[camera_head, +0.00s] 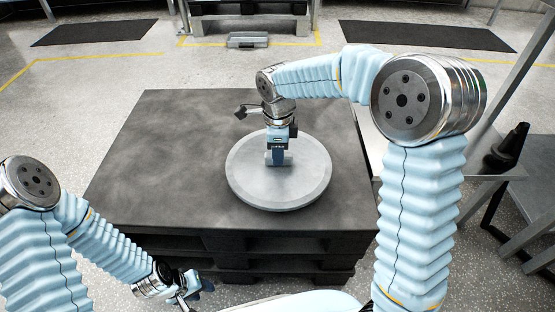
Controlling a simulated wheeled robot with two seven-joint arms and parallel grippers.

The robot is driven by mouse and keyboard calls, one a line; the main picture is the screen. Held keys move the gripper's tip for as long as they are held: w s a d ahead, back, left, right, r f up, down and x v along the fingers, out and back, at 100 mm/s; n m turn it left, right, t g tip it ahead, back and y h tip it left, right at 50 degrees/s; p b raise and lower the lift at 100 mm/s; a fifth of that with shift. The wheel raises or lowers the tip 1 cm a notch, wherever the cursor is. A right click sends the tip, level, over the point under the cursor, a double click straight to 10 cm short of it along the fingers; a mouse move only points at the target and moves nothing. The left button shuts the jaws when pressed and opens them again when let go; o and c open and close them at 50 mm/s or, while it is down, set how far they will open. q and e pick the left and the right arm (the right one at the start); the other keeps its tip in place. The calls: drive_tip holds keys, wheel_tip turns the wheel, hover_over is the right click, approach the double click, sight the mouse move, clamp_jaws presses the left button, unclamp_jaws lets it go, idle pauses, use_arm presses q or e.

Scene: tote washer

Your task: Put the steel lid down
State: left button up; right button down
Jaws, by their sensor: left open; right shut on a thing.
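The steel lid (252,187) is a round grey disc with a raised rim. It shows over the middle-right of the dark table top (150,140) and looks roughly level. My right gripper (279,160) points down at the centre of the lid and is shut on its handle, which the fingers mostly hide. I cannot tell whether the lid touches the table top or hangs just above it. My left gripper (192,292) is open and empty, low in front of the table's near edge, away from the lid.
The table top is bare to the left of the lid. A grey metal bench with a dark object (507,148) on it stands at the right. Behind the table, a small grey case (248,40) lies on the floor, with dark mats (95,32) further off.

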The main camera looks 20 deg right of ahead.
drive_tip(key=shift+w+f, duration=0.2)
drive_tip(key=shift+f, duration=1.6)
drive_tip(key=shift+f+b, duration=0.2)
drive_tip(key=shift+b, duration=0.2)
drive_tip(key=c, duration=0.9)
unclamp_jaws()
